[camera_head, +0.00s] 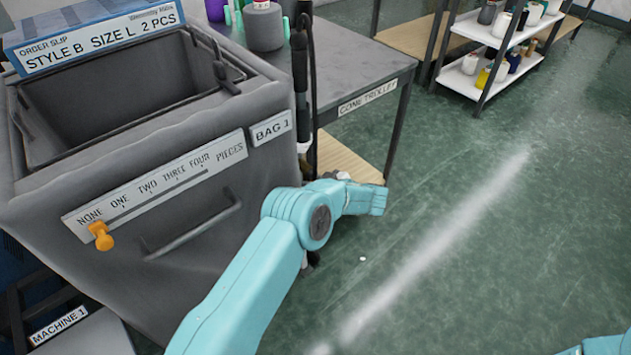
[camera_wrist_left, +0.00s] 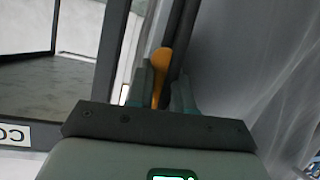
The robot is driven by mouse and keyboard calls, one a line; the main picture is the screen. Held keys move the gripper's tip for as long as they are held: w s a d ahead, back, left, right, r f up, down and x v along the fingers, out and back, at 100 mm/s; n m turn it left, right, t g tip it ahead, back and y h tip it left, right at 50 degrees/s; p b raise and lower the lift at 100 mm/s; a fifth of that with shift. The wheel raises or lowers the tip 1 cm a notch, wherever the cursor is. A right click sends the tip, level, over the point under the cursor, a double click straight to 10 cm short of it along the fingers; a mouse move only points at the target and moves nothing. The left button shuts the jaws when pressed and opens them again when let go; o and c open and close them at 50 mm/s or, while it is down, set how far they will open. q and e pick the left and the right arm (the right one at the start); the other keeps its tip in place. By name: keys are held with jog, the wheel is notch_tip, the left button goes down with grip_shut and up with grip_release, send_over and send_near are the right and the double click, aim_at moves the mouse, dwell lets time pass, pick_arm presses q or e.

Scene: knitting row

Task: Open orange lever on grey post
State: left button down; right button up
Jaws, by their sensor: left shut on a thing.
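The orange lever (camera_wrist_left: 160,62) shows in the left wrist view, with a rounded end and a narrow stem. My left gripper (camera_wrist_left: 163,88) is shut on the stem, one finger on each side. A dark post (camera_wrist_left: 182,45) runs close behind the lever. In the head view my left arm crosses the middle, and its fingers and the lever are hidden or cannot be made out. A dark upright post (camera_head: 301,80) stands at the bag's right side there. My right gripper is not in view; only a bit of teal arm shows at the bottom right.
The grey bag (camera_head: 185,255) has an orange knob (camera_head: 101,236) on its count strip, apart from my arm. The cone trolley (camera_head: 385,78) stands behind my arm. A white shelf rack (camera_head: 500,80) is at the back right. Green floor on the right is clear.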

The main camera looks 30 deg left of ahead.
pick_arm(q)
jog(key=shift+s+a+f+m+g+y, duration=0.1)
jog(key=shift+s+m+g+y, duration=0.2)
jog(key=shift+m, duration=0.1)
dwell(0.3)
jog(key=c, duration=1.1)
grip_release()
